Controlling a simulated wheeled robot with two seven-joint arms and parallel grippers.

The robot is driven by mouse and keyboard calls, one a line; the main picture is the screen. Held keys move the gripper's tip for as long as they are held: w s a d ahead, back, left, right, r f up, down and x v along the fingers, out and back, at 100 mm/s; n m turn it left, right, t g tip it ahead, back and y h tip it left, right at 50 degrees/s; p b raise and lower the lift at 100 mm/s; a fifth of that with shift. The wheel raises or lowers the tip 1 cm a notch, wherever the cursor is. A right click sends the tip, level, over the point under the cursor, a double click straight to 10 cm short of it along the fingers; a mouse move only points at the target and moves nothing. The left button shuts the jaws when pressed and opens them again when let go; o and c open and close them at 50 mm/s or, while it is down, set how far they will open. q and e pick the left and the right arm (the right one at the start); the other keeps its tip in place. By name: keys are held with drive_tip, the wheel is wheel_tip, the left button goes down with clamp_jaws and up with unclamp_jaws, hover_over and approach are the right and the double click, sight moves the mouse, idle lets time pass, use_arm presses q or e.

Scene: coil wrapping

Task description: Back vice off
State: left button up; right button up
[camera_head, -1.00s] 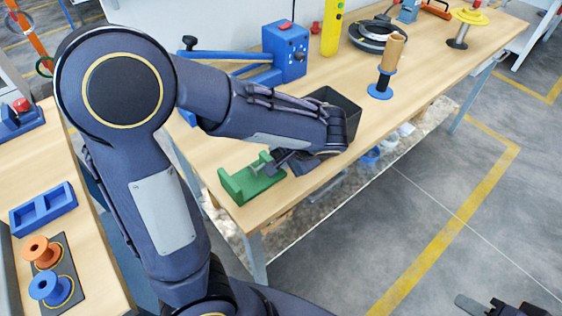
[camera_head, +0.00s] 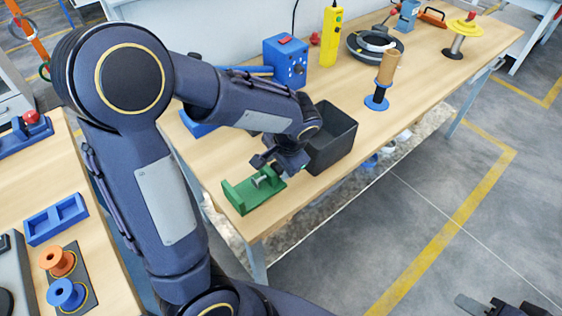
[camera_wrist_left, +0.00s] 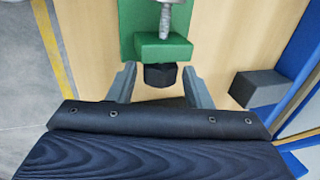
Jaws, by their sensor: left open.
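The green vice (camera_head: 240,197) lies near the front left corner of the wooden bench. Its metal screw shows in the head view (camera_head: 261,181). In the left wrist view, the screw (camera_wrist_left: 165,20) runs into the green end block (camera_wrist_left: 178,48), with a dark knob (camera_wrist_left: 160,76) on the near side. My left gripper (camera_wrist_left: 159,72) is open, with one finger on each side of the knob and visible gaps between. In the head view my left gripper (camera_head: 270,165) is at the vice's far right end. Part of my right gripper (camera_head: 495,306) shows at the bottom right edge.
A black open bin (camera_head: 336,145) stands right beside my left wrist. A blue box (camera_head: 287,62), a yellow device (camera_head: 331,38) and a spool stand (camera_head: 378,98) are farther back. A side table at left holds a blue tray (camera_head: 57,219) and spools (camera_head: 66,294).

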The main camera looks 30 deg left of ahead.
use_arm(q)
drive_tip(key=shift+a+r+p, duration=0.1)
drive_tip(key=shift+r+p, duration=0.05)
drive_tip(key=shift+p, duration=0.2)
drive_tip(key=h+p, duration=0.1)
drive_tip(key=g+h+p, duration=0.1)
drive_tip(key=p, duration=0.1)
drive_tip(key=shift+a+r, duration=0.25)
drive_tip(key=shift+r, duration=0.05)
drive_tip(key=shift+w+a+f+h+p, duration=0.15)
drive_tip(key=shift+f+h+p, duration=0.15)
drive_tip(key=shift+h+p, duration=0.4)
drive_tip(key=shift+f+g, duration=0.15)
drive_tip(key=shift+g, duration=0.15)
drive_tip(key=shift+r+h+p, duration=0.2)
drive_tip(key=shift+h+p, duration=0.2)
drive_tip(key=shift+p, duration=0.05)
drive_tip(key=shift+a+f+g+h+p, duration=0.1)
drive_tip(key=shift+a+g+h+p, duration=0.15)
drive_tip(key=shift+h+p, duration=0.2)
drive_tip(key=shift+w+f+g+h, duration=0.2)
drive_tip(key=shift+g+h, duration=0.15)
drive_tip(key=shift+h, duration=0.6)
